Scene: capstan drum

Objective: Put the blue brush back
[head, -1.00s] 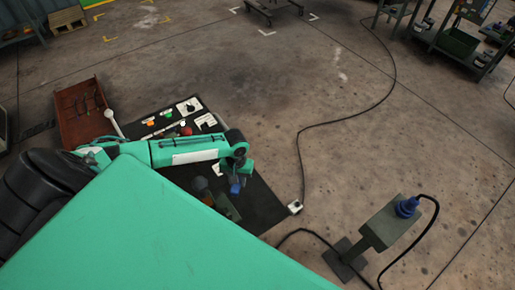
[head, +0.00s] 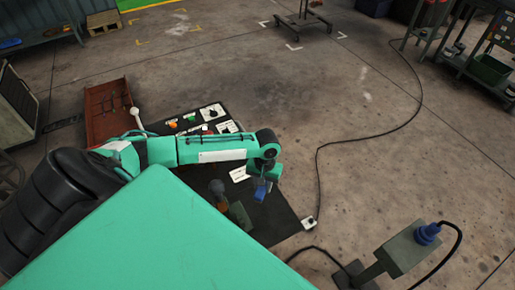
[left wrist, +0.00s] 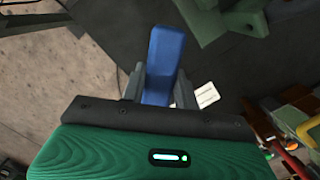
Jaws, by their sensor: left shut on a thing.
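My left gripper (head: 265,180) hangs over the dark tabletop (head: 280,222) in the head view, with a small blue piece, the blue brush (head: 261,194), below it. In the left wrist view my left gripper (left wrist: 158,90) is shut on the blue brush (left wrist: 165,55). The brush shows as a plain blue block between the fingers, its far end sticking out beyond them. Its bristles cannot be made out. My left arm hides part of the tabletop. My right gripper is not in view.
A white card (head: 239,174) and a green-grey block (head: 240,215) lie near the gripper. Coloured knobs and labels stand at the tabletop's far side. A red-brown tray (head: 103,122) is at left. A grey stand with a blue plug (head: 428,234) and cable is at right.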

